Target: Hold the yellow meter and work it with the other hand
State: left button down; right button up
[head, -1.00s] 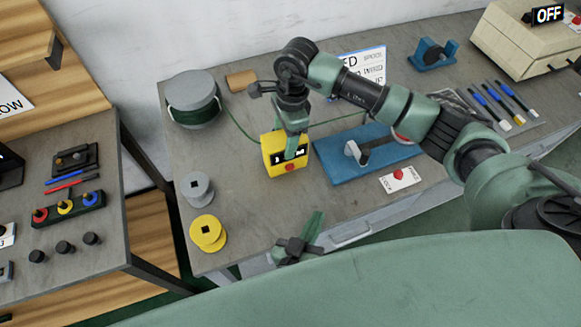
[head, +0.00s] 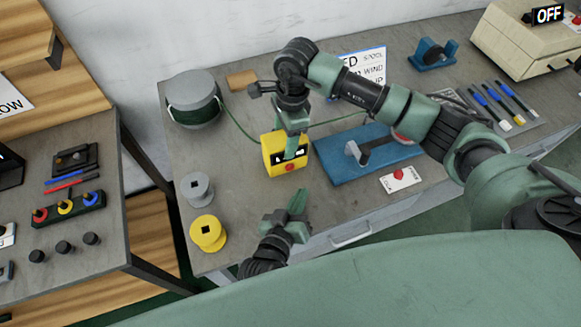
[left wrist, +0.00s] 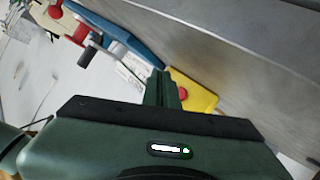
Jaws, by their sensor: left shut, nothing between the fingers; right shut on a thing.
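The yellow meter (head: 274,148) stands on the grey bench in the head view, with a dark display and a red button (head: 290,167) on its front. My right gripper (head: 292,146) reaches down over it from above and is shut on it. The green fingers cover part of the display. My left gripper (head: 297,200) is shut and empty, in front of the meter near the bench's front edge, apart from it. In the left wrist view my left fingers (left wrist: 161,88) point toward the yellow meter (left wrist: 198,97), whose red button (left wrist: 183,94) shows beside the fingertips.
A blue base with a lever (head: 340,172) lies right of the meter. A green wire runs from a large spool (head: 190,98) behind the meter. A yellow spool (head: 207,233) and a grey spool (head: 196,187) stand left. A red-button card (head: 400,178) lies near the front edge.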

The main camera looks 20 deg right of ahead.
aim_at(293, 190)
pick_arm(q)
jog(key=shift+w+a, duration=0.1)
jog(key=shift+w, duration=2.15)
jog(key=shift+w, duration=0.15)
jog(key=shift+w, duration=0.25)
jog(key=shift+w, duration=0.5)
dwell(0.9)
jog(key=shift+s, duration=0.95)
jog(key=shift+s, duration=2.5)
